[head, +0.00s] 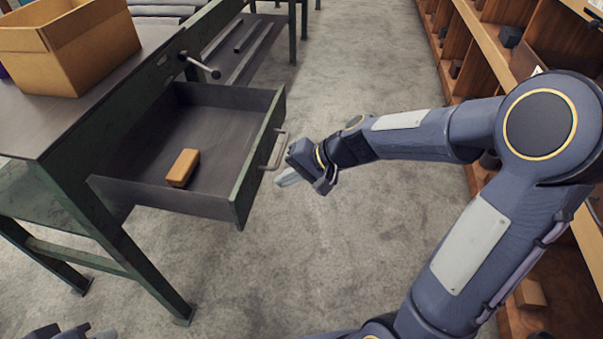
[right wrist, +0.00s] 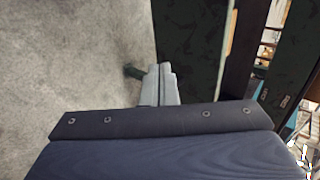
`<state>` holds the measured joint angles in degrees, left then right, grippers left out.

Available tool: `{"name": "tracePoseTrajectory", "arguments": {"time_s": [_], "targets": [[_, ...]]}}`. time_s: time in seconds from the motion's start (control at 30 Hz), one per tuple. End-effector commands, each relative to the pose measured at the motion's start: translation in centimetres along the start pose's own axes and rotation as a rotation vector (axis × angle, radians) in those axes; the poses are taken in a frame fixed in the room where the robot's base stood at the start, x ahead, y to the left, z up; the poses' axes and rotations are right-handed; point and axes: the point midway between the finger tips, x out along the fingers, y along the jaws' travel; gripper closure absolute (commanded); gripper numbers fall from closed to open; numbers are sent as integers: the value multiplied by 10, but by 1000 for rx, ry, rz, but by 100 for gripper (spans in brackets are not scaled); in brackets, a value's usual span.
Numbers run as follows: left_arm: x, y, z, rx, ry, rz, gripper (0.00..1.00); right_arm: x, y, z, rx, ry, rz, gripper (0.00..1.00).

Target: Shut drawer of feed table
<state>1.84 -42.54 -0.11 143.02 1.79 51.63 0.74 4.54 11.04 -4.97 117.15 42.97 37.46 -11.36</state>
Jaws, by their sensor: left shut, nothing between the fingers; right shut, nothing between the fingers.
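The feed table (head: 60,140) stands at the left in the head view, dark topped with green legs. Its drawer (head: 225,115) is pulled well out, and a small orange-brown block (head: 183,167) lies inside it. The drawer's green front carries a metal bar handle (head: 275,152). My right gripper (head: 280,179) is shut and empty just to the right of the drawer front, close to the handle; I cannot tell whether it touches. Its shut fingers (right wrist: 159,85) also show in the right wrist view beside a dark green panel. My left gripper (head: 85,333) shows only partly at the bottom left edge.
A cardboard box (head: 68,45) stands on the table top. A lever with a round knob (head: 200,66) sticks out above the drawer. Wooden shelving (head: 470,45) runs along the right. The grey floor (head: 350,70) between is clear.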

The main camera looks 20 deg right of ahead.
Motion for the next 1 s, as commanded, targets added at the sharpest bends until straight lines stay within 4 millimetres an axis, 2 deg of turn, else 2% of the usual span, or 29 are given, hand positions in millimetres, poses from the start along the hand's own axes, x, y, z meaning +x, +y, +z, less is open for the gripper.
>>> {"name": "tracePoseTrajectory", "arguments": {"time_s": [0.07, 0.13, 0.3, 0.87, 1.0], "targets": [[6, -3, 3, 0, 0, 0, 100, 19, 3, 1, 0, -4, 1, 100], [4, -2, 2, 0, -1, 0, 100, 25, -10, 1, -4, -4, 0, 100], [3, -2, 2, 0, 0, 0, 100, 39, -23, 1, -1, -2, 1, 100], [3, -1, 2, 0, 0, 0, 100, 44, -29, 0, 0, 0, 0, 100], [1, -1, 1, 0, 0, 0, 100, 52, -35, 1, -1, -2, 1, 100]]}}
